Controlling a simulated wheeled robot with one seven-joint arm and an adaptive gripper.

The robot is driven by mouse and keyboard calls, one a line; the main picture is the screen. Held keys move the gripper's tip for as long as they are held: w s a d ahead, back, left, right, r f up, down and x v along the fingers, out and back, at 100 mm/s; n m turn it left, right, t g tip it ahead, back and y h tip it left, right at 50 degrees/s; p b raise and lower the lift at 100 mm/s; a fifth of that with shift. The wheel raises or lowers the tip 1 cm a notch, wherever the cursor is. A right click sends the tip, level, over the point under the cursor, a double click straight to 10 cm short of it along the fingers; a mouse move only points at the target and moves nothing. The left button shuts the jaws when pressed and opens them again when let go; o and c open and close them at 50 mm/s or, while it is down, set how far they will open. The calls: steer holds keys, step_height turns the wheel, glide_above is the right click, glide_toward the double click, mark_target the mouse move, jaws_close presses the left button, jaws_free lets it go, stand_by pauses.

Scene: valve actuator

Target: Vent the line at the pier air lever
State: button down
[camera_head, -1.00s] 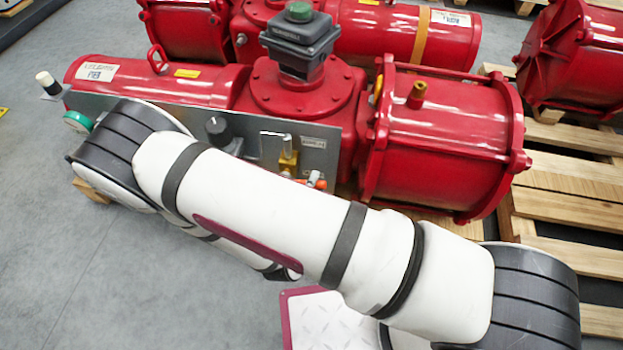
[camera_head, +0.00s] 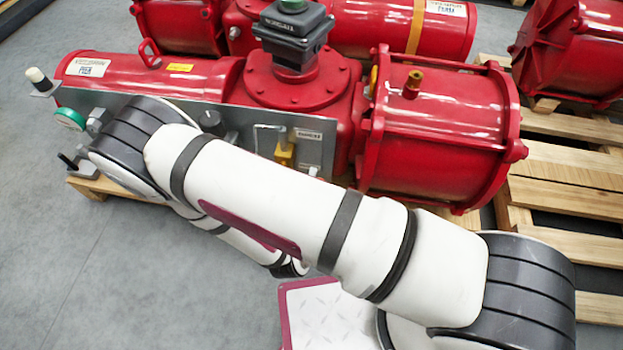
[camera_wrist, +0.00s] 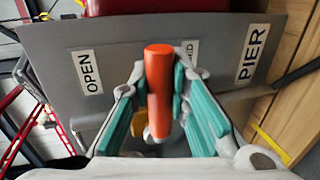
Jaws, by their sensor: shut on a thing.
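In the wrist view, an orange lever (camera_wrist: 158,95) stands between the teal-padded fingers of my gripper (camera_wrist: 163,75), which is shut on it. Behind it is a grey plate (camera_wrist: 120,50) with an OPEN label (camera_wrist: 87,72) at left and a PIER label (camera_wrist: 252,52) at right. A third label (camera_wrist: 191,52), ending in "ED", is partly hidden by the lever. In the head view, my arm hides my gripper and the orange lever. The grey plate with a yellow valve block (camera_head: 285,155) shows just above the arm.
The red actuator (camera_head: 440,125) lies on wooden pallets (camera_head: 570,175) behind the plate. Grey floor (camera_head: 120,265) at lower left is clear.

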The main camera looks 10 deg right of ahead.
steer(key=c, duration=1.5)
jaws_free()
steer(key=shift+f, duration=0.1)
step_height(320, 180, up, 10)
steer(key=shift+r, duration=0.1)
steer(key=shift+s+a+r+b, duration=0.3)
steer(key=shift+s+a, duration=1.15)
steer(key=shift+s, duration=0.75)
steer(key=shift+s+a+r+b, duration=0.35)
steer(key=shift+s+a, duration=1.05)
steer(key=shift+s, duration=0.85)
steer(key=shift+s+a+r+b, duration=0.3)
steer(key=shift+s+a, duration=1.15)
steer(key=shift+s, duration=0.75)
